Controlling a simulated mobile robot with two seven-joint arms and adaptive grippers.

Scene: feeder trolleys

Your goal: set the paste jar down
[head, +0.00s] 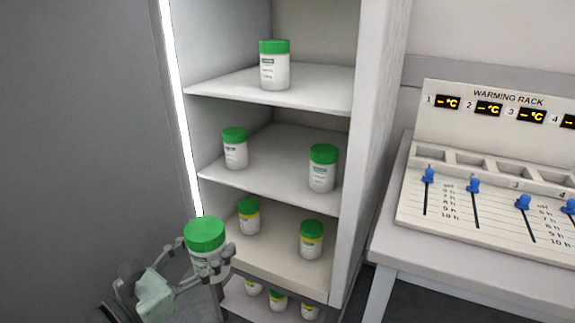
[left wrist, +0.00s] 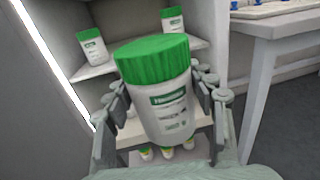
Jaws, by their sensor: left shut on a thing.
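The paste jar (head: 206,262) is white with a green lid and a green-banded label. My left gripper (head: 207,268) is shut on it, with a finger on each side. It is held nearly upright in front of the open cabinet, at the lower left. My right gripper is in neither view.
The cabinet has a top shelf (head: 225,88) with one jar (head: 274,72), a middle shelf (head: 262,180) with two, and a beige shelf (head: 280,270) with two yellow-banded jars. Several jars stand at the bottom. A warming rack (head: 490,200) with blue sliders sits on a table at right.

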